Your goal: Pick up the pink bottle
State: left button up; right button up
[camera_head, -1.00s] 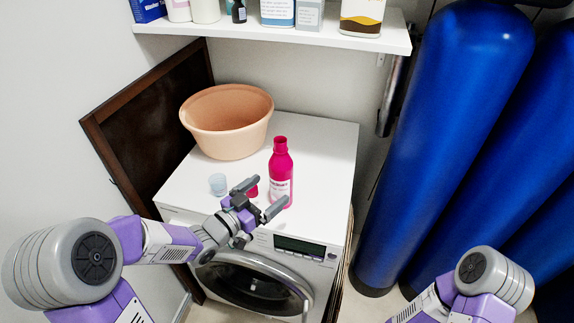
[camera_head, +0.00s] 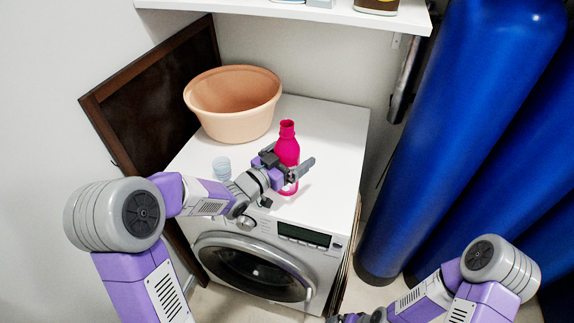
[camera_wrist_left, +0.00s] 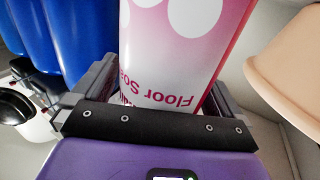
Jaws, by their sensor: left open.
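The pink bottle (camera_head: 287,148) stands upright on top of the white washing machine, near its front. My left gripper (camera_head: 289,163) is open around the bottle's body, with one finger on each side. The gripper hides part of the bottle's lower half in the head view. In the left wrist view, the bottle's label (camera_wrist_left: 172,55) fills the space between the fingers, with white spots and upside-down lettering. I cannot tell whether the fingers touch it.
A peach tub (camera_head: 233,105) stands behind left on the washing machine (camera_head: 325,125). A small clear cup (camera_head: 221,168) stands left of my left gripper. Blue cylinders (camera_head: 465,130) stand at the right. A white shelf (camera_head: 290,17) hangs above. The machine's right top is clear.

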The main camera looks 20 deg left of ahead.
pick_arm(q)
jog(key=shift+c, duration=0.5)
jog(key=c, duration=1.2)
jog(key=shift+c, duration=0.8)
jog(key=shift+r, duration=0.15)
